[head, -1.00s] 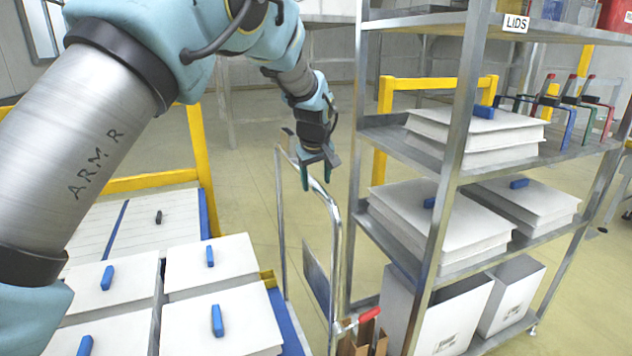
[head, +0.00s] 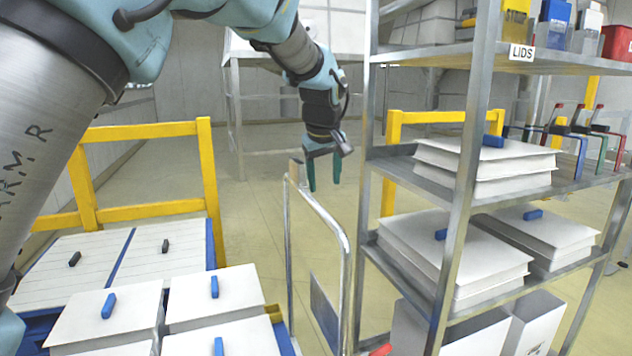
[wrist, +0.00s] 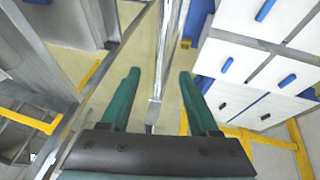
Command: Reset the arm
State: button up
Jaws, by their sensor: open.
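My gripper (head: 324,172) hangs from my arm near the middle of the head view, fingers pointing down. It appears just behind the top of a metal trolley handle (head: 343,250). In the wrist view its two green fingers (wrist: 158,98) are spread apart with nothing held between them. The trolley's metal post (wrist: 157,95) shows in the gap between the fingers, but I cannot tell how far it is from them.
A metal shelf rack (head: 455,180) with white lidded boxes (head: 485,165) and several clamps (head: 575,130) stands at right. White lids with blue handles (head: 215,295) lie at lower left. Yellow rails (head: 208,175) stand behind them. Open floor (head: 260,205) lies behind the trolley.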

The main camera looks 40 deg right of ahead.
jog(key=w+a+f+n+y, duration=0.15)
jog(key=w+a, duration=0.35)
jog(key=a, duration=0.6)
jog(key=w+a+f, duration=0.3)
jog(key=w+a, duration=0.2)
jog(key=a, duration=0.5)
jog(key=w+a+f+n+y, duration=0.1)
jog(key=w+a+f, duration=0.1)
jog(key=w+a, duration=0.65)
jog(key=s+a+f, duration=0.2)
jog(key=s+a, duration=0.2)
jog(key=a, duration=0.6)
jog(key=s+a+f+g, duration=0.1)
jog(key=s+a+f, duration=0.1)
jog(key=s+a, duration=0.3)
jog(key=s+a+f+y, duration=0.1)
jog(key=s+a, duration=0.4)
jog(key=a, duration=0.9)
jog(key=shift+s+a+f+n+g, duration=0.15)
jog(key=shift+a+f+n+g, duration=0.2)
jog(key=shift+f+n, duration=0.1)
